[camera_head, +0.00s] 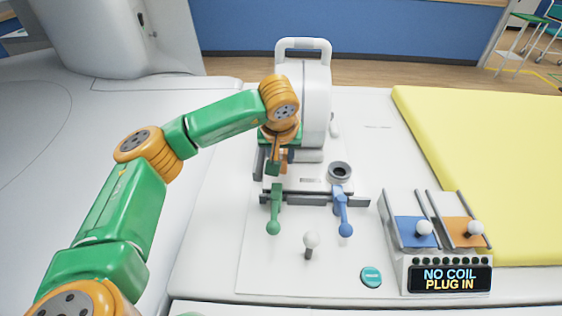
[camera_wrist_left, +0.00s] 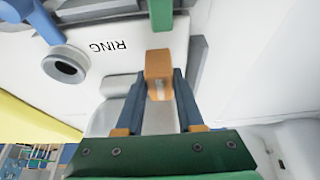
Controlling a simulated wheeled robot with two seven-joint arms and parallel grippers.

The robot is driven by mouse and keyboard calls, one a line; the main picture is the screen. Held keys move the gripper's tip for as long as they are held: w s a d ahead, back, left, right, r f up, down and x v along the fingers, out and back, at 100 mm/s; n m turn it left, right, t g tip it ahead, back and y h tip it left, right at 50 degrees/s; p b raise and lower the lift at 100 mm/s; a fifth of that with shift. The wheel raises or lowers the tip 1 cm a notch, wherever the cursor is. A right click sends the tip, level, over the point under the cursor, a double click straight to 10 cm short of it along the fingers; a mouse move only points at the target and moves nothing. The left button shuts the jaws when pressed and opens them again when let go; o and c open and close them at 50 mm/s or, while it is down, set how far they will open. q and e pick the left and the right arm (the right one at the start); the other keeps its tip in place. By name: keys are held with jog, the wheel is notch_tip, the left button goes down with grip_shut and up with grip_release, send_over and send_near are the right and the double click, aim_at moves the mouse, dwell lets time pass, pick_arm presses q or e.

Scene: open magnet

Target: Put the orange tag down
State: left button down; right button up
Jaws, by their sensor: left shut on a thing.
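My left gripper (camera_head: 275,165) reaches in from the left over the white device in the middle of the table. In the left wrist view its two dark fingers (camera_wrist_left: 160,80) are shut on a small orange tag (camera_wrist_left: 158,75). The tag is a block with a faint pale mark on its side. It is held beside a green bar, close above the white surface; I cannot tell whether it touches anything below. In the head view the tag is mostly hidden by the gripper. My right gripper is not in view.
A green lever (camera_head: 274,214) and a blue lever (camera_head: 343,215) stand in front, with a white knob (camera_head: 311,240) between. A dark round socket (camera_head: 340,171) sits right of the gripper. A display box (camera_head: 449,279) reads "NO COIL PLUG IN". A yellow pad (camera_head: 490,150) lies right.

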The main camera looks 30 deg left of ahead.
pick_arm(q)
notch_tip(320, 180, down, 3)
jog(key=shift+r+p, duration=0.2)
jog(key=shift+p, duration=0.2)
jog(key=shift+f+b, duration=0.3)
jog(key=shift+f, duration=0.05)
jog(key=c, duration=0.5)
grip_release()
jog(key=shift+r, duration=0.1)
jog(key=shift+r, duration=0.1)
jog(key=shift+s+d+r, duration=0.1)
jog(key=shift+r, duration=0.3)
jog(key=b+v, duration=0.1)
jog(key=v, duration=1)
jog(key=shift+r, duration=0.2)
